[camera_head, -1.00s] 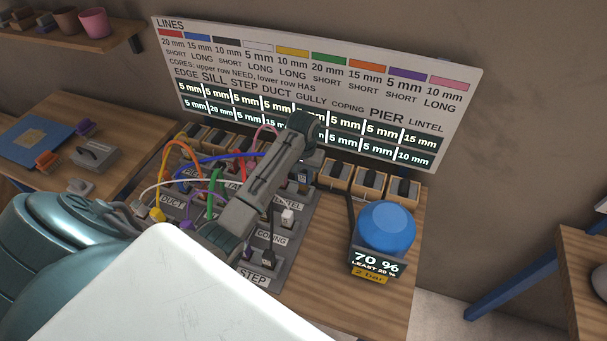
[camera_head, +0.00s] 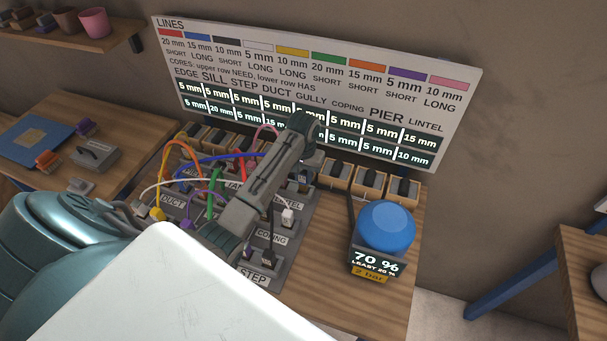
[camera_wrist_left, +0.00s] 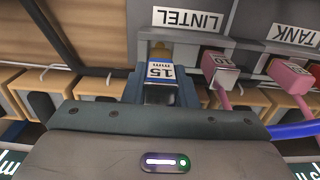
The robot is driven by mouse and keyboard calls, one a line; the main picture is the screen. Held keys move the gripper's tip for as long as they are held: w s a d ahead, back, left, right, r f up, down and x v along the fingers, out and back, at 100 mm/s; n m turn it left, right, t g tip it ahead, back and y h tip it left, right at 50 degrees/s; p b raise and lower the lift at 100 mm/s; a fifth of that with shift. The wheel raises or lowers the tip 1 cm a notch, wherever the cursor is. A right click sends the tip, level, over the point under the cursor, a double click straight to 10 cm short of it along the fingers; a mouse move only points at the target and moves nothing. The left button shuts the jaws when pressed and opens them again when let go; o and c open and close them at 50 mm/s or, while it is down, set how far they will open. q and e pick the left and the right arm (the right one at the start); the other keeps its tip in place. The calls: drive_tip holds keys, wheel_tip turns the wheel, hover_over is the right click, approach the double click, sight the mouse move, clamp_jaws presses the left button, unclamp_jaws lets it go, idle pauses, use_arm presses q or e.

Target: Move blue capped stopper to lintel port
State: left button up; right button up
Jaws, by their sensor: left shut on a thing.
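The blue capped stopper (camera_wrist_left: 161,72) shows in the left wrist view, with a label reading 15 mm. My left gripper (camera_wrist_left: 160,90) is shut on it, one finger on each side. The stopper is at the LINTEL label (camera_wrist_left: 188,20) on the grey port panel, beside a pink plug marked 10 (camera_wrist_left: 220,66). I cannot tell how deep it sits in the lintel port, which is hidden behind it. In the head view my left gripper (camera_head: 306,162) points down at the panel (camera_head: 300,225), and my wrist covers part of it. My right gripper is not in view.
Coloured hoses, including a green one (camera_head: 213,188), arch over the panel's left part. A blue dome (camera_head: 385,226) with a 70 % display stands at the right. Several wooden blocks with black bands (camera_head: 370,181) line the back below the LINES board (camera_head: 320,75).

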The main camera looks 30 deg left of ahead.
sight(304, 183)
use_arm(q)
drive_tip(key=shift+f+b, duration=0.4)
drive_tip(key=shift+f, duration=1.4)
drive_tip(key=o, duration=1.1)
drive_tip(key=shift+r, duration=0.4)
wheel_tip(304, 183, up, 6)
drive_tip(key=b, duration=0.2)
drive_tip(key=shift+r+b, duration=0.2)
drive_tip(key=shift+b, duration=0.2)
wheel_tip(304, 183, up, 3)
drive_tip(key=shift+f+p, duration=0.1)
drive_tip(key=shift+p, duration=0.95)
drive_tip(key=shift+r+p, duration=0.3)
drive_tip(key=shift+r, duration=0.15)
